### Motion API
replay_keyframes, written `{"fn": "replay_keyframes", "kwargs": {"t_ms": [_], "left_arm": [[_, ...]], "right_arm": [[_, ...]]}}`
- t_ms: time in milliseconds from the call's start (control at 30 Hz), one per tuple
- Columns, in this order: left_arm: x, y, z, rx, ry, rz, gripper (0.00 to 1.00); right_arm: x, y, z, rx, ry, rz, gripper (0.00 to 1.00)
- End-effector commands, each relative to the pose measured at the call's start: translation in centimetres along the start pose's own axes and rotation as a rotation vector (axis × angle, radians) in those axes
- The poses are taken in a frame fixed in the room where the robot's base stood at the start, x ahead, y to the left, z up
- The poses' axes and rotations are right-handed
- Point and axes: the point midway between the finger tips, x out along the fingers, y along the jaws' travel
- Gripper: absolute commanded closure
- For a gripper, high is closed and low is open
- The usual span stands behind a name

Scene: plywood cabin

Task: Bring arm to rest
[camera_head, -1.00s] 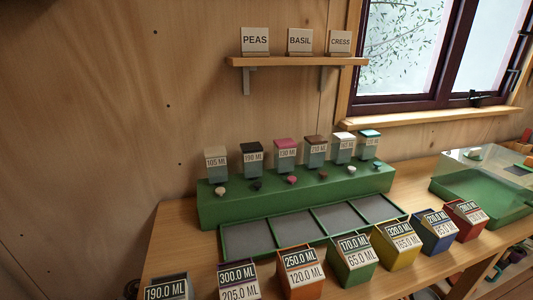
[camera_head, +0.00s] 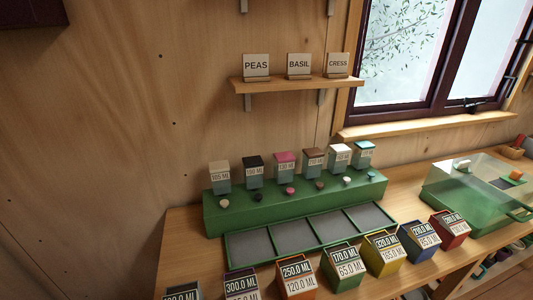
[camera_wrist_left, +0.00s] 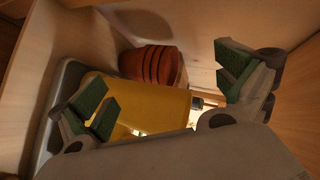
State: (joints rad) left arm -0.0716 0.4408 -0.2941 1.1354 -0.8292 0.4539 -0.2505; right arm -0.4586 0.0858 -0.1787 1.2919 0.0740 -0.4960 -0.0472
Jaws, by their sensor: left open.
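My left gripper (camera_wrist_left: 165,95) shows in the left wrist view, with its two green-padded fingers wide apart and nothing between them. Beyond the fingers are a yellow container (camera_wrist_left: 150,100) and stacked terracotta pots (camera_wrist_left: 152,65) against a wooden wall. I cannot tell whether the fingers touch the container. Neither arm nor gripper shows in the head view.
In the head view, a green dispenser stand (camera_head: 300,201) with several capped jars sits on the wooden bench (camera_head: 190,250). A row of labelled coloured boxes, including a yellow one (camera_head: 383,252), lines the front. A clear-lidded green tray (camera_head: 470,205) stands right. A shelf (camera_head: 290,84) holds name cards.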

Motion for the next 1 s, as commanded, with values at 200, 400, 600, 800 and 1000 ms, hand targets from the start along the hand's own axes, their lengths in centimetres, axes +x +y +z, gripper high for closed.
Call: {"fn": "replay_keyframes", "kwargs": {"t_ms": [200, 400, 600, 800, 1000], "left_arm": [[-2.0, 2.6, 0.6, -0.197, -0.113, 0.036, 0.0], [-4.0, 5.8, 0.7, -0.373, -0.219, 0.074, 0.0], [-6.5, 9.2, 0.4, -0.543, -0.327, 0.115, 0.0], [-9.3, 12.6, -0.5, -0.701, -0.433, 0.159, 0.0], [-12.2, 16.0, -1.8, -0.846, -0.538, 0.204, 0.0]], "right_arm": [[-1.2, 0.4, 1.1, -0.01, -0.021, 0.011, 0.0], [-2.1, 0.7, 2.3, -0.018, -0.04, 0.02, 0.0], [-3.1, 1.0, 3.5, -0.028, -0.058, 0.028, 0.0], [-4.1, 1.3, 4.7, -0.037, -0.076, 0.035, 0.0], [-5.2, 1.5, 5.8, -0.045, -0.093, 0.04, 0.0]]}}
